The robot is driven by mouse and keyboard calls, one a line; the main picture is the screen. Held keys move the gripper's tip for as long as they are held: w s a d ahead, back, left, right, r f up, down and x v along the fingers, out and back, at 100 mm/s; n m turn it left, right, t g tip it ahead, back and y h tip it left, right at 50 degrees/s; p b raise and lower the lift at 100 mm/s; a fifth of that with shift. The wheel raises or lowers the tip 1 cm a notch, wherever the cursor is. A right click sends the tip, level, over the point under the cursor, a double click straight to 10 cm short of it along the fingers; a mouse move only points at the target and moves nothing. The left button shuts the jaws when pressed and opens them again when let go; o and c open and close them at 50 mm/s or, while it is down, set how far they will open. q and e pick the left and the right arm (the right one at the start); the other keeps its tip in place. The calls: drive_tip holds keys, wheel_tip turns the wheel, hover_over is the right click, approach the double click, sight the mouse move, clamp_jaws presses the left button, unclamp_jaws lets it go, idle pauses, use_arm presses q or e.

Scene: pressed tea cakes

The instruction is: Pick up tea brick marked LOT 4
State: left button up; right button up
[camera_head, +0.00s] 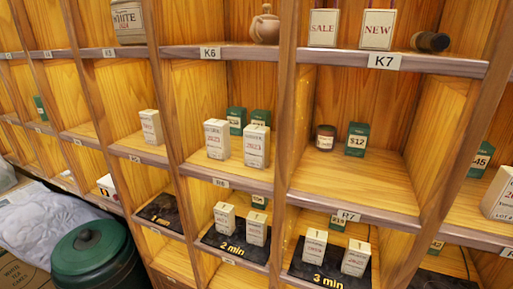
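I cannot make out a LOT 4 mark on anything. Pale upright packs with small dark and red print stand in the shelving: a pair below label K6 (217,139) (257,146), one to their left (151,127), a pair on the mat reading 2 min (225,217) (256,230) and a pair on the mat reading 3 min (314,245) (356,258). A larger pale pack (500,197) is cut off at the right edge. Their fine print is too small to read. Neither gripper is in view.
Wooden dividers and shelf edges (350,210) separate the compartments. SALE (323,28) and NEW (378,29) cards stand above. A green lidded bin (92,250) is at lower left.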

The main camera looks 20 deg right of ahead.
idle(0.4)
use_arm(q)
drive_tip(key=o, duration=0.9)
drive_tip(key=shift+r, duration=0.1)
